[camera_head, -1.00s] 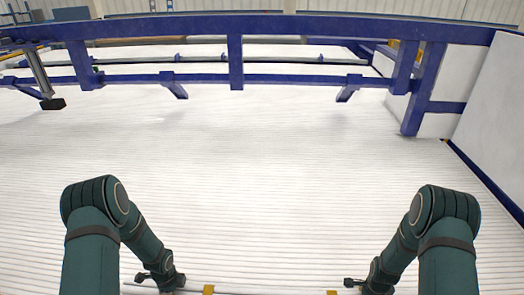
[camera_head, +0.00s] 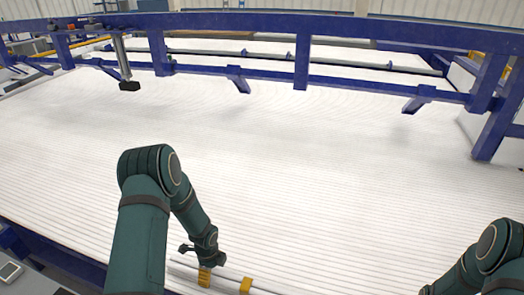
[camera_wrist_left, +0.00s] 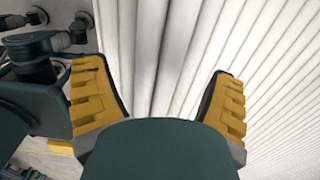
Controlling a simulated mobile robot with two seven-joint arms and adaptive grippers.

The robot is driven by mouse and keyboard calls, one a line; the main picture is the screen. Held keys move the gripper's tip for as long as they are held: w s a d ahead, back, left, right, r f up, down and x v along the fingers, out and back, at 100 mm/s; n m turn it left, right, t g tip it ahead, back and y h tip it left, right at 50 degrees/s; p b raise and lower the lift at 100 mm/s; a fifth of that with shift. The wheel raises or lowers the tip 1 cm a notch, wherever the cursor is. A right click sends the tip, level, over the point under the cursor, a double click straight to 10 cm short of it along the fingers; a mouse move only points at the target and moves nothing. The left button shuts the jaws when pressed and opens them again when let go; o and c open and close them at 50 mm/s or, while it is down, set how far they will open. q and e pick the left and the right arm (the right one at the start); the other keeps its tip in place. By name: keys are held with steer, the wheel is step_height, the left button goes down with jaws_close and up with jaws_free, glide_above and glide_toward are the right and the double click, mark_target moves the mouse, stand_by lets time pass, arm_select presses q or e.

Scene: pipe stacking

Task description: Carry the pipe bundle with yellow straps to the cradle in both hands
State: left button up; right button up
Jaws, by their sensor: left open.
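The white pipe bundle (camera_head: 268,291) lies at the bottom edge of the head view, mostly cut off. One yellow strap (camera_head: 245,285) shows on it. My left gripper (camera_head: 204,279) is at the bundle's left part, left of that strap. In the left wrist view, its two yellow fingers (camera_wrist_left: 158,105) are open, with long white pipes (camera_wrist_left: 150,55) running between them. I cannot tell whether the fingers touch the pipes. My right arm shows at the lower right, but its fingers are outside the frame. I cannot identify the cradle.
A wide white ribbed surface (camera_head: 300,180) extends ahead, mostly clear. A blue frame (camera_head: 300,62) crosses the back, with a post (camera_head: 498,115) at the right. A black pad on a rod (camera_head: 129,86) hangs at the back left. A blue edge (camera_head: 60,255) borders the lower left.

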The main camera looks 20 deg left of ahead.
arm_select(q)
step_height(320, 180, up, 8)
steer(key=shift+f, duration=0.25)
steer(key=shift+r, duration=0.1)
arm_select(e)
step_height(320, 180, up, 12)
stand_by(0.7)
